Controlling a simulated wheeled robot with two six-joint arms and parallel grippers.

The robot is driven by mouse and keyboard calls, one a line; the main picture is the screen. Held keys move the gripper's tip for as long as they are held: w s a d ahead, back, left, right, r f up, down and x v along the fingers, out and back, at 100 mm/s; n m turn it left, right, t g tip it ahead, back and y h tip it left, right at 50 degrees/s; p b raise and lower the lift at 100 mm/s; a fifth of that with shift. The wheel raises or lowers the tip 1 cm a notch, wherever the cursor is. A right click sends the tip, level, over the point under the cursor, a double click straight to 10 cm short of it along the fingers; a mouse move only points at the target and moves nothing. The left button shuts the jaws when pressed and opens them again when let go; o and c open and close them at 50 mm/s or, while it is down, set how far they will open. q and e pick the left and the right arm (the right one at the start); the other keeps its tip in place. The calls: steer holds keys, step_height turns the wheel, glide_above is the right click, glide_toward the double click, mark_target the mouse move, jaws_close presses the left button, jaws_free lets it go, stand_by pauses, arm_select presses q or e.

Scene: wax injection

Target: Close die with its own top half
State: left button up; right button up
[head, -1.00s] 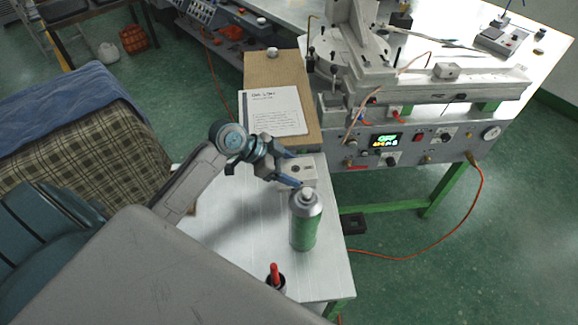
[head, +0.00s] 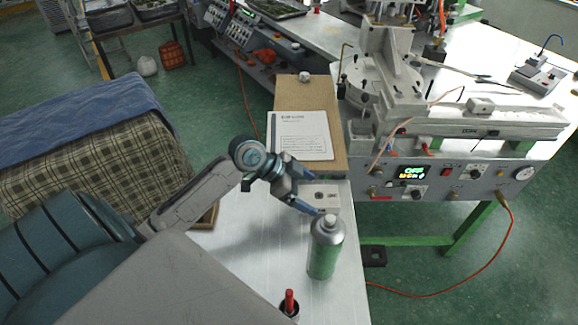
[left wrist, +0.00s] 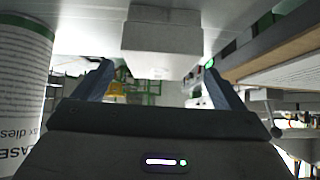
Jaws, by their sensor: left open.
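A pale, low block that looks like a die half (head: 325,197) lies on the small white side table, with a dark spot on its top. It also shows in the left wrist view (left wrist: 160,38), at the top centre. My left gripper (head: 311,195) is open, its blue fingers just left of this block; nothing is held. In the left wrist view its fingers (left wrist: 160,78) stand apart, with the block centred between and beyond them. Another pale block (head: 480,105) rests on the machine; I cannot tell whether it is a die half. My right gripper is out of view.
A green and silver spray can (head: 326,248) stands close in front of the gripper; it fills the left edge of the wrist view (left wrist: 22,85). A red-tipped item in a dark cup (head: 289,305) is nearer.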

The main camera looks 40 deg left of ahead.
arm_select(q)
steer(key=b+v, duration=0.1)
steer(key=v, duration=0.7)
steer(key=shift+s+r, duration=0.15)
steer(key=shift+a, duration=0.15)
stand_by(0.7)
